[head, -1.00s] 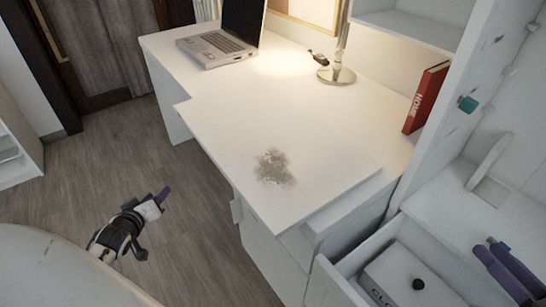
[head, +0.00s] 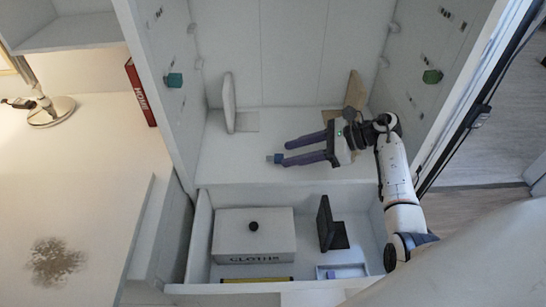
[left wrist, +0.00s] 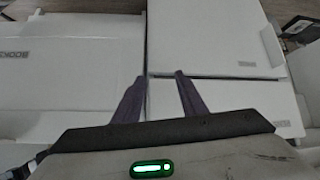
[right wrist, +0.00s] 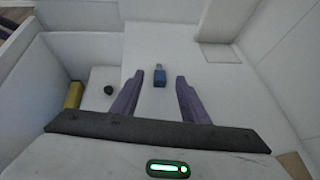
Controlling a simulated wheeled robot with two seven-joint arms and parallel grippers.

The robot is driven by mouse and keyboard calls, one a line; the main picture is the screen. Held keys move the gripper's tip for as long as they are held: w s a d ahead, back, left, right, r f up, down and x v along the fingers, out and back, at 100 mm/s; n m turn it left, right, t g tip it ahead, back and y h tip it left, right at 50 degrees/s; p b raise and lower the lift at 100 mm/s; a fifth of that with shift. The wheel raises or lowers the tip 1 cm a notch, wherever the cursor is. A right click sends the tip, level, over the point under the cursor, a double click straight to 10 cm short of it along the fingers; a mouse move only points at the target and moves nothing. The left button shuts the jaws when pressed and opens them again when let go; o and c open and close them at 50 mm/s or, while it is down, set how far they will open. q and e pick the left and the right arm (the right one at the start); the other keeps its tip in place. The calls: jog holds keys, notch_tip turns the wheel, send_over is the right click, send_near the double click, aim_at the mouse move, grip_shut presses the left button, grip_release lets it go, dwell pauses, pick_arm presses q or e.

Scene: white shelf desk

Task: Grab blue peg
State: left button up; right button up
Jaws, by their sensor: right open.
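The small blue peg (head: 275,158) with a lighter tip stands on the white shelf, near its front left. My right gripper (head: 287,153) reaches in from the right, its two purple fingers apart. In the head view the peg is just beyond the fingertips. In the right wrist view the peg (right wrist: 159,77) shows centred between the fingers, with clear space on both sides and no touch visible.
Below the shelf an open drawer (head: 201,240) holds a CLOTHS box (head: 254,240), a black bookend (head: 329,225) and a small tray. A white upright holder (head: 228,103) stands behind the peg.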

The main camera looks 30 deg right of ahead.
aim_at(276, 156)
jog(key=x, duration=0.4)
jog(key=shift+r, duration=0.15)
grip_shut()
